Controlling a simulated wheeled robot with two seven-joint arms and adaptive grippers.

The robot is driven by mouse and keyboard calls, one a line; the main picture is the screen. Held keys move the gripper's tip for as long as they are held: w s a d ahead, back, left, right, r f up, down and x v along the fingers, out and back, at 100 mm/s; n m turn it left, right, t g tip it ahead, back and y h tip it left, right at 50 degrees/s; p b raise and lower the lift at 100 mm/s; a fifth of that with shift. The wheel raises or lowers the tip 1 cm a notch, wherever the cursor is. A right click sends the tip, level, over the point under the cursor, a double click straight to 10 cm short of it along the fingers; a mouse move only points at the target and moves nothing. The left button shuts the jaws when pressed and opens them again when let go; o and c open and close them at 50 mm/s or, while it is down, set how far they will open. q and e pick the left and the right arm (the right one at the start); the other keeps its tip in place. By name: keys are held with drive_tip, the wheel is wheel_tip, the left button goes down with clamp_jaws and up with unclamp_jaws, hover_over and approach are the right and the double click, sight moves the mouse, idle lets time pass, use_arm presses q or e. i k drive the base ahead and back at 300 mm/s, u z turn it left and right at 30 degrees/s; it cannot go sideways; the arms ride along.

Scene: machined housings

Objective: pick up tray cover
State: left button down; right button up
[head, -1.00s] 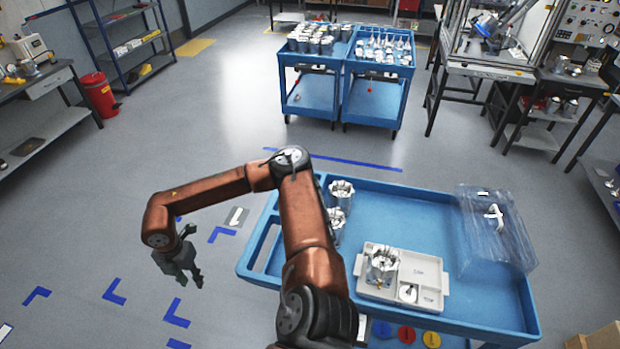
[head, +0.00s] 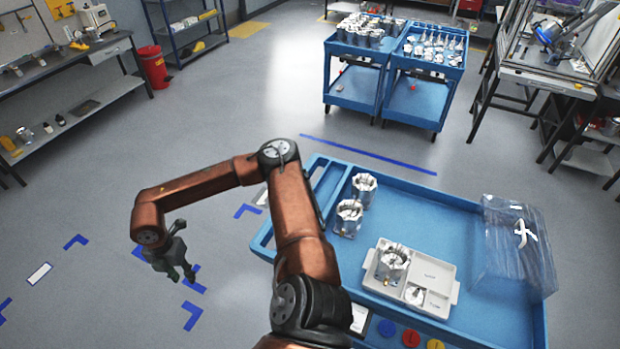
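The tray cover (head: 512,262) is a clear, box-like lid with a white handle (head: 525,233) on top. It rests at the right end of the blue cart (head: 425,205). The light grey tray (head: 440,272) stands on the cart left of the cover, apart from it, with a metal housing (head: 392,264) and a smaller metal part (head: 414,295) in its compartments.
Two more metal housings (head: 348,218) stand on the cart left of the tray. Coloured discs (head: 411,337) lie at the cart's front edge. Two loaded blue carts (head: 352,85) stand behind. Benches line both sides, and the floor at left is open.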

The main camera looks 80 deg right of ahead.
sight(510, 258)
drive_tip(key=z, duration=0.1)
drive_tip(key=k, duration=2.85)
drive_tip(key=u, duration=1.75)
drive_tip(key=k, duration=1.4)
drive_tip(key=u, duration=0.1)
